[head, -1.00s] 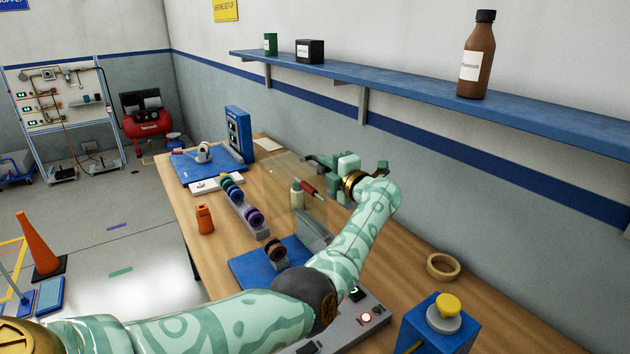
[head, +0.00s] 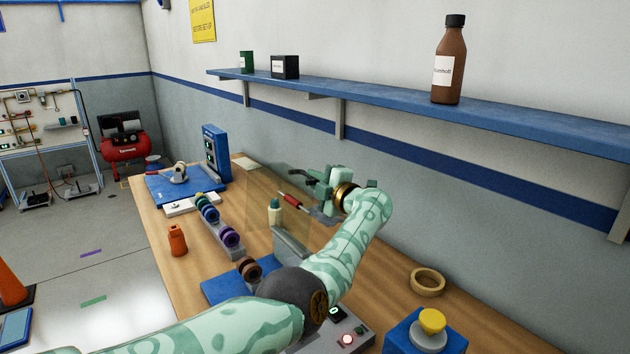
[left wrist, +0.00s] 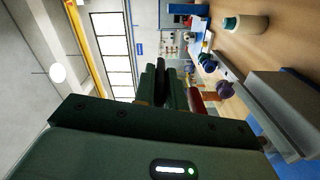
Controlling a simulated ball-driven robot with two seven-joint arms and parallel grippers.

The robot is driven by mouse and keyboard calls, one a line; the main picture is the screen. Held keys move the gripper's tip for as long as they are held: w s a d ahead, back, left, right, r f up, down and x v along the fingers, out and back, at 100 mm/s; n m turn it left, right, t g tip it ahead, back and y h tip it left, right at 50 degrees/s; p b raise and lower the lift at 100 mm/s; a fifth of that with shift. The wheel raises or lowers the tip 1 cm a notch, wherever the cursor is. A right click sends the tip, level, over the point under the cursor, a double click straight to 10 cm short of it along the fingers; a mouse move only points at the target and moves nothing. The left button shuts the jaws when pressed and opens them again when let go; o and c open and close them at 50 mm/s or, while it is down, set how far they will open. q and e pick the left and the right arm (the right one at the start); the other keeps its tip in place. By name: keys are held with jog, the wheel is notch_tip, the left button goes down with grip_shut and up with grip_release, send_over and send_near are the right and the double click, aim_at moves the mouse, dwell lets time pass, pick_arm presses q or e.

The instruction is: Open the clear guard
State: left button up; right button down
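The clear guard (head: 258,205) is a see-through panel standing upright over the workbench in the head view. Its edges are faint. My left gripper (head: 312,180) is beside the guard's upper right part, on the wall side. A red-handled tool or part (head: 289,200) shows just below the fingers; I cannot tell whether it touches them. In the left wrist view the fingers (left wrist: 161,85) are close together with a narrow dark shape between them. I cannot tell whether they grip it. The red part shows beside them (left wrist: 198,103). My right gripper is not in view.
A row of coloured spools (head: 230,238), an orange bottle (head: 177,240) and a cream bottle (head: 275,212) stand on the bench. A tape ring (head: 427,282) and a yellow button on a blue box (head: 432,321) are at right. A blue shelf (head: 380,108) runs above.

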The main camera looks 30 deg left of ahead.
pick_arm(q)
jog(key=o, duration=0.4)
jog(key=shift+s+d, duration=0.1)
jog(key=p+v, duration=0.3)
jog(key=v, duration=1.3)
jog(key=shift+f, duration=0.1)
